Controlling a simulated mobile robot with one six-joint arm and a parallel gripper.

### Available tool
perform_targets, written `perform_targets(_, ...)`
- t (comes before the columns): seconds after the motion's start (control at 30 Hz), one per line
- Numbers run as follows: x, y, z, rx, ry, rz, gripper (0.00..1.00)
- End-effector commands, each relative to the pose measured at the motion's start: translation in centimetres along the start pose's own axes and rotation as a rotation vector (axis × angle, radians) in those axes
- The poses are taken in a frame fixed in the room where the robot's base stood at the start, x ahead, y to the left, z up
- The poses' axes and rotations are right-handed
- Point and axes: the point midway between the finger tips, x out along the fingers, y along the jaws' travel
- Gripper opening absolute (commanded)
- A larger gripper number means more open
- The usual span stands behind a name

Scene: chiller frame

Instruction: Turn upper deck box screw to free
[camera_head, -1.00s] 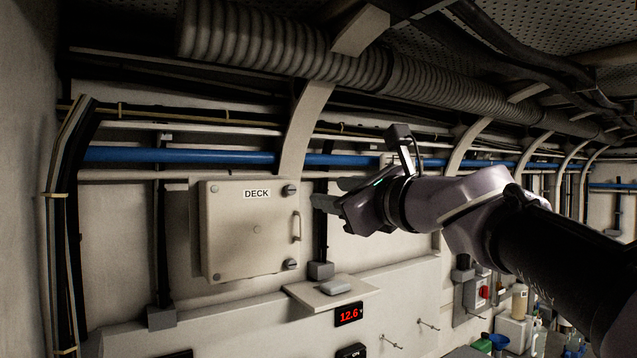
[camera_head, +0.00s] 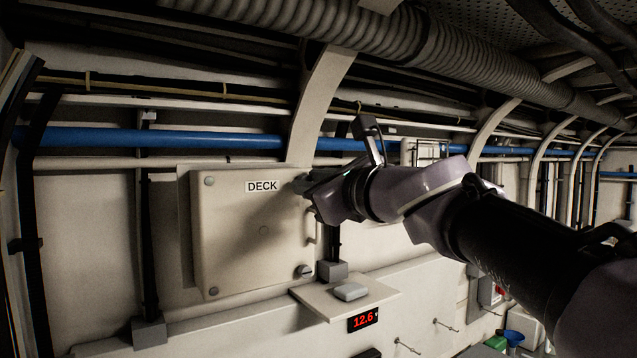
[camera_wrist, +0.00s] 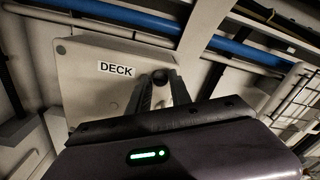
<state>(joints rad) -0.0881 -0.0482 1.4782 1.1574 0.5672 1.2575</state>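The deck box (camera_head: 250,235) is a cream wall box with a "DECK" label (camera_head: 262,186). Its upper screw (camera_wrist: 160,76) is a dark round knob at the top right corner of the lid, seen in the wrist view. My gripper (camera_head: 304,184) is at that corner, and in the head view it mostly hides the screw. In the wrist view the two fingers stand apart, with the screw showing between their tips. I cannot tell whether they touch it. The lower screw (camera_head: 305,271) is in plain sight at the lower right corner.
A handle (camera_head: 311,228) sits on the lid's right edge between the screws. A small shelf (camera_head: 372,297) with a grey item (camera_head: 350,291) is below right, above a red "12.6" display (camera_head: 363,319). A blue pipe (camera_head: 200,139) runs along the wall above the box.

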Motion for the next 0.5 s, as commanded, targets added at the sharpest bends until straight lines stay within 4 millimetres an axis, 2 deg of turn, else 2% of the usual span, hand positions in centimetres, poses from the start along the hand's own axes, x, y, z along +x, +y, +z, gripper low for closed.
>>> perform_targets(0.03,0.01,0.00,-0.01,0.000,0.000,0.000,0.13)
perform_targets(0.1,0.01,0.00,-0.02,0.000,0.000,0.000,0.00)
perform_targets(0.5,0.02,0.08,-0.16,-0.045,-0.001,0.000,0.00)
